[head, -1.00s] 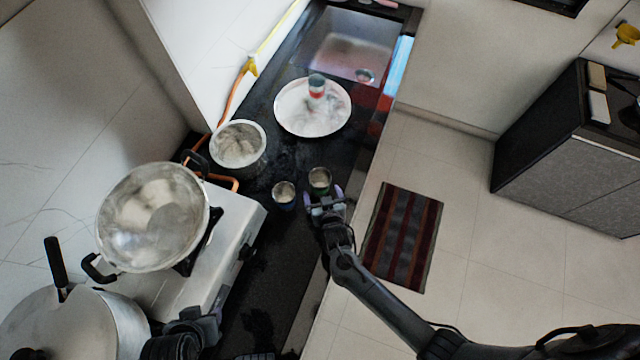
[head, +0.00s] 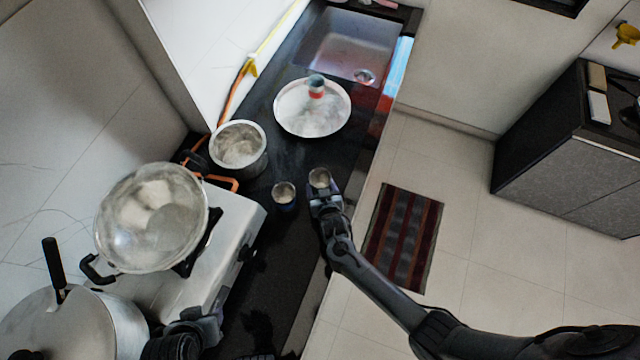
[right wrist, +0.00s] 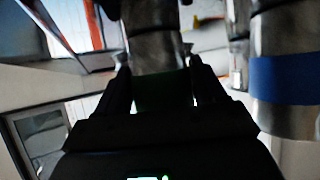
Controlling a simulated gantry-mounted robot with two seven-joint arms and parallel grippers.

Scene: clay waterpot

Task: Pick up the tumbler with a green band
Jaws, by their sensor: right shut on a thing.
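The tumbler with a green band (head: 319,177) is on the dark counter, seen from above in the head view. My right gripper (head: 323,192) is shut on it from the near side. In the right wrist view the tumbler's metal wall (right wrist: 157,52) rises between the two fingers (right wrist: 160,88), with the green band low between them. I cannot tell whether its base touches the counter. My left gripper (head: 205,325) is at the bottom left of the head view, partly hidden, and its jaws cannot be made out.
A blue-banded tumbler (head: 284,194) stands close to the left; its band shows in the right wrist view (right wrist: 285,80). A red-banded tumbler (head: 316,86) is on a round plate (head: 290,118). A pot (head: 238,146), a stove (head: 222,232) and a large pan (head: 150,218) are further left.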

